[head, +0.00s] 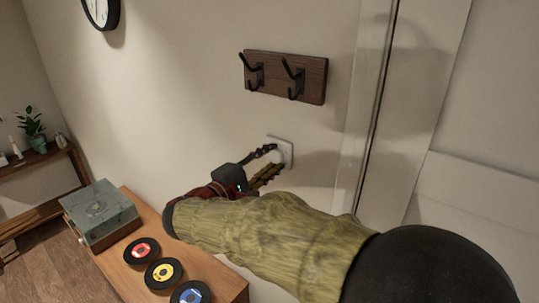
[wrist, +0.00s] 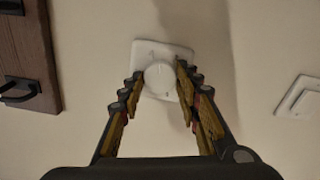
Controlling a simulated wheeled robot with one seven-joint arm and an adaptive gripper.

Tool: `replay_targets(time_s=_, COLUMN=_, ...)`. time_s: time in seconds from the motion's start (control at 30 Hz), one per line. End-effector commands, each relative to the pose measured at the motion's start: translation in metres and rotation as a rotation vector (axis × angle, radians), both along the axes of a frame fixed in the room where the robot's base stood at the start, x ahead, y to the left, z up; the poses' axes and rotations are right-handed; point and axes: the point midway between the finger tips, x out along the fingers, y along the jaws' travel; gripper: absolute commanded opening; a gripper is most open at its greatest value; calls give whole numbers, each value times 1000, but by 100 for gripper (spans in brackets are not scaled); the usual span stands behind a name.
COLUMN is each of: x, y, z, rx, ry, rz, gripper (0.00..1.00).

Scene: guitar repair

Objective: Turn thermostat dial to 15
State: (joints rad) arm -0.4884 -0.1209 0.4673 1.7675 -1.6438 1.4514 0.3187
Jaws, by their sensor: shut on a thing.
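The thermostat is a white square plate (head: 287,148) on the wall below the hook rack, with a round white dial (wrist: 160,77) at its middle. In the wrist view the plate looks slightly turned in the picture. My gripper (head: 268,166) reaches the thermostat from the lower left in the head view. Its two fingers stand on either side of the dial, shut on it; the fingertips (wrist: 160,76) also show in the wrist view. No numbers on the dial can be read, so its setting cannot be told.
A dark wooden rack (head: 286,77) with black hooks is above the thermostat. A door frame (head: 368,100) stands to the right. Below left, a wooden cabinet (head: 205,265) holds a record player (head: 101,213) and several records. Another wall plate (wrist: 298,97) is right in the wrist view.

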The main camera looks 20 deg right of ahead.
Motion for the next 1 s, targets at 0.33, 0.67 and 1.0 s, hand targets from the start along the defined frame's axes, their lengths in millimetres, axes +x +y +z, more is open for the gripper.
replay_targets(time_s=0.33, x=0, y=0, z=-1, rx=-126, ry=179, rz=-1, gripper=8)
replay_targets(time_s=0.67, x=0, y=0, z=-3, rx=-171, ry=240, rz=-1, gripper=8)
replay_targets(time_s=1.0, x=0, y=0, z=-3, rx=-174, ry=245, rz=0, gripper=8)
